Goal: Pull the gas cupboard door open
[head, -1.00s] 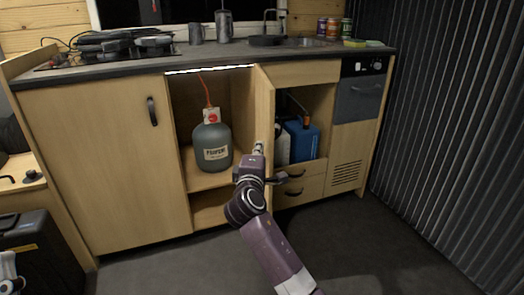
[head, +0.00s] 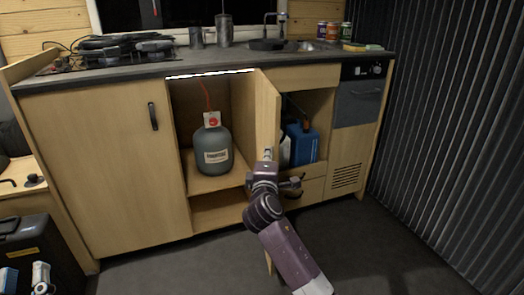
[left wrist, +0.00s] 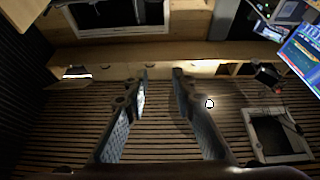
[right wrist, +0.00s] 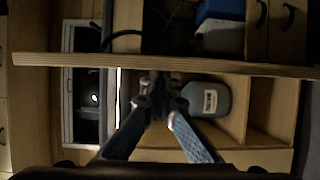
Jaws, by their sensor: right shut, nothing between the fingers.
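The gas cupboard stands open, with its pale wooden door (head: 266,105) swung out and seen nearly edge-on in the head view. A grey gas bottle (head: 214,152) with a red hose stands inside; it also shows in the right wrist view (right wrist: 207,99). My right gripper (head: 267,153) is shut and empty at the door's free edge, covering part of the door. In the right wrist view the door edge (right wrist: 220,66) crosses just beyond the closed fingertips (right wrist: 160,82); I cannot tell whether they touch. My left gripper (left wrist: 161,76) is open and empty, away from the cupboard.
A tall closed door (head: 100,165) with a black handle is left of the gas cupboard. Right of it are an open compartment with a blue canister (head: 303,143) and drawers. The worktop (head: 200,62) runs above. A black case (head: 35,250) is at lower left. Grey floor lies in front.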

